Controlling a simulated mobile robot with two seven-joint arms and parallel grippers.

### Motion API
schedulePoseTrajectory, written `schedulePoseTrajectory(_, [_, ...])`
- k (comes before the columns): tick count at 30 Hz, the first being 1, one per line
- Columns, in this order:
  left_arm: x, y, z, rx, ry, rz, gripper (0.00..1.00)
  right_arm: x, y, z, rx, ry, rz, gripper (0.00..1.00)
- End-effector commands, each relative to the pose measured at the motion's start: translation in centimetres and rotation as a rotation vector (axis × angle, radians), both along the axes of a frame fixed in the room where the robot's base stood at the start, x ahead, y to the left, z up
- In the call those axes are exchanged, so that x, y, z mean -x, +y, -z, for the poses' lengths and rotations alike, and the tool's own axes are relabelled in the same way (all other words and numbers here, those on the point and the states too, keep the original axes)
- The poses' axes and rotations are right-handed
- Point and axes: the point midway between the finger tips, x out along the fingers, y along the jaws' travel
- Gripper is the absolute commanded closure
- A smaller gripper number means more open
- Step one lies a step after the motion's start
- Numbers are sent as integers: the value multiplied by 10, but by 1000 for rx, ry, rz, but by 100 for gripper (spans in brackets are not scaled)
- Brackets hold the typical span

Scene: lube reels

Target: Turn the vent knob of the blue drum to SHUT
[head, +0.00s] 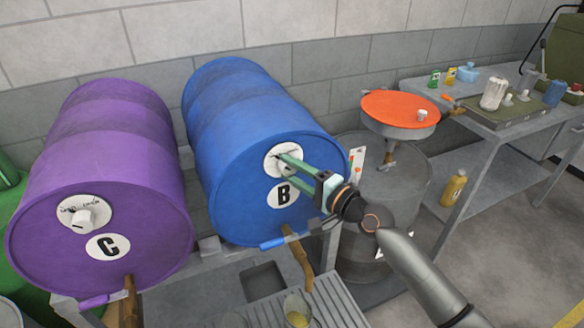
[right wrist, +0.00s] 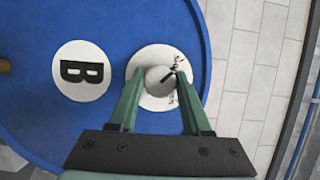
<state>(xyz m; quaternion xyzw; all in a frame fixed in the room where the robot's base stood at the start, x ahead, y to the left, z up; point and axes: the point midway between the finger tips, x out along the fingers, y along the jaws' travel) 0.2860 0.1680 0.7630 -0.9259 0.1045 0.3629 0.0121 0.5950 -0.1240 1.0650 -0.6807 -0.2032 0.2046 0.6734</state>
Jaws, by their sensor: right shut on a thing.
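The blue drum (head: 240,140) lies on its side on a rack, its end marked B facing me. Its vent knob is a pale round knob at the centre of a white dial plate (head: 274,168) above the B label. In the right wrist view the knob (right wrist: 160,80) sits between the two green fingers, and a dark pointer mark shows on its right side. My right gripper (head: 286,162) is shut on the knob. The small lettering on the dial (right wrist: 172,98) is partly covered and too small to read. My left gripper is not in view.
A purple drum (head: 100,190) marked C lies left of the blue one. Below the blue drum are a blue-handled tap (head: 272,243) and a jug (head: 297,311). A grey drum with an orange-topped pan (head: 400,108) and a workbench (head: 500,125) stand at right.

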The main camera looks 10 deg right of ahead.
Motion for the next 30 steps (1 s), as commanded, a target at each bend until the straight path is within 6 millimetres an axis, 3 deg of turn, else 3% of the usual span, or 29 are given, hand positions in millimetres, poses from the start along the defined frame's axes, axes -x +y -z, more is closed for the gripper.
schedulePoseTrajectory(10, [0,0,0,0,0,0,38,0,0,1,10,-1,-1,100])
schedulePoseTrajectory(11, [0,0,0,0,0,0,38,0,0,1,10,-1,-1,50])
schedulePoseTrajectory(18, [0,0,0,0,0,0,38,0,0,1,7,-1,-1,22])
schedulePoseTrajectory(30, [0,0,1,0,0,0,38,8,-5,1,4,-1,0,22])
